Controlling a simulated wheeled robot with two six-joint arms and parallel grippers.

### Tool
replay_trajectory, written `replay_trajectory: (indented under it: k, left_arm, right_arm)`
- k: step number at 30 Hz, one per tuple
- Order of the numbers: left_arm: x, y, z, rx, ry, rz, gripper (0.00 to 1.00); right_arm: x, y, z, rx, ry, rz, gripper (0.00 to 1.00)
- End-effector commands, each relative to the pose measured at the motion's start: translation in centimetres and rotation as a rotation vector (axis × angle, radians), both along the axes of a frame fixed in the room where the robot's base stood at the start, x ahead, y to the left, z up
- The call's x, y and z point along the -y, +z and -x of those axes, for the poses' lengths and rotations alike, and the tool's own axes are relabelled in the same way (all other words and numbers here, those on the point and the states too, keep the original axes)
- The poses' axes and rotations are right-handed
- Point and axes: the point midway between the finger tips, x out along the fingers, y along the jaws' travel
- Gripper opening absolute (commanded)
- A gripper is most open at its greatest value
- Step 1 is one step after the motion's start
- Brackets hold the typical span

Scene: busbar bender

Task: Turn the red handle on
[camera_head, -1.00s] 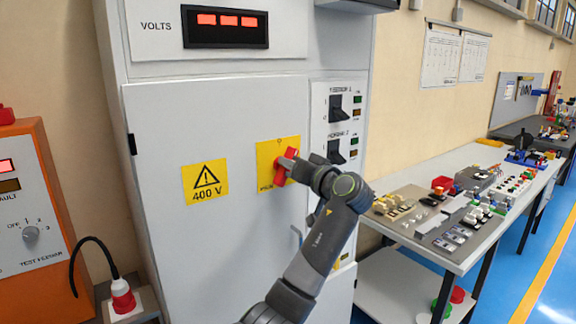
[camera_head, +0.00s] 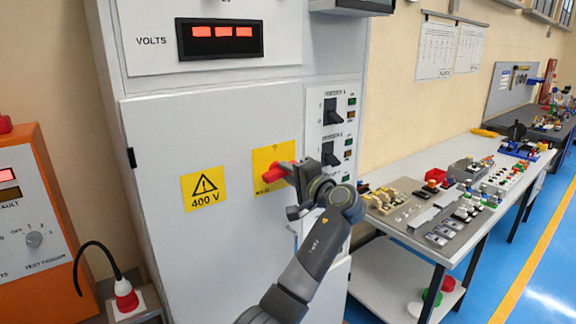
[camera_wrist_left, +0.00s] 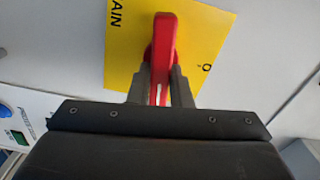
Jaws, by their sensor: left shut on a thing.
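The red handle (camera_head: 274,173) sits on a yellow plate (camera_head: 262,158) on the grey cabinet door. In the head view it lies nearly level, partly hidden by my left gripper (camera_head: 292,174). In the left wrist view the red handle (camera_wrist_left: 162,42) runs between the two fingers of my left gripper (camera_wrist_left: 160,88), which are shut on it. Parts of the lettering show on the plate there, with "AIN" at the left and an "O" at the right. My right gripper is not in view.
A yellow 400 V warning plate (camera_head: 204,189) is left of the handle. Black feeder switches (camera_head: 332,112) are on the panel to the right. An orange test cabinet (camera_head: 40,215) stands at the left, and a bench (camera_head: 455,245) with parts at the right.

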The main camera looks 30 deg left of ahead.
Motion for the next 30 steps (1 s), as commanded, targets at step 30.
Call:
replay_trajectory:
  k: [30]
  left_arm:
    - [0.1,-0.1,-0.1,-0.164,-0.003,-0.069,0.3]
  right_arm:
    - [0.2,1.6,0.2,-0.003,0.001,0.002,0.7]
